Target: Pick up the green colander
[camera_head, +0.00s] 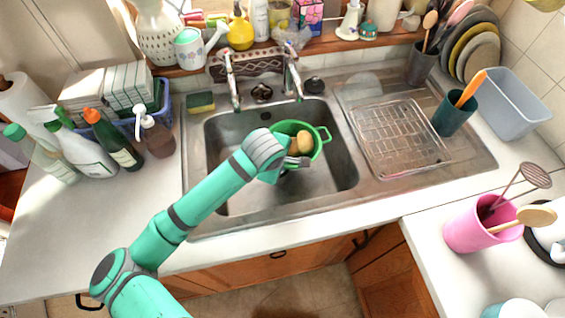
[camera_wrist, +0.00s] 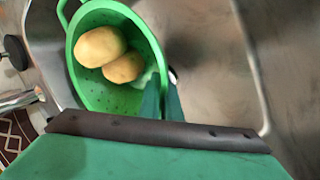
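The green colander (camera_head: 317,140) is in the sink basin, towards its back right, with a loop handle at its right. Two potato-like yellow-brown items (camera_wrist: 108,54) lie in it. They also show in the head view (camera_head: 303,142). In the wrist view the colander (camera_wrist: 92,92) fills the upper left. My gripper (camera_wrist: 163,95) is at the colander's near rim, with one finger on the inner side and one on the outer side. The fingers stand close together with the wall between them. In the head view my arm's end hides the colander's near left part.
The metal sink (camera_head: 237,190) has free room left of and in front of the colander. Faucets (camera_head: 232,85) stand behind it. A wire rack (camera_head: 398,138) lies on the drainer at right. Bottles (camera_head: 112,140) crowd the left counter, and a pink utensil cup (camera_head: 470,225) stands at front right.

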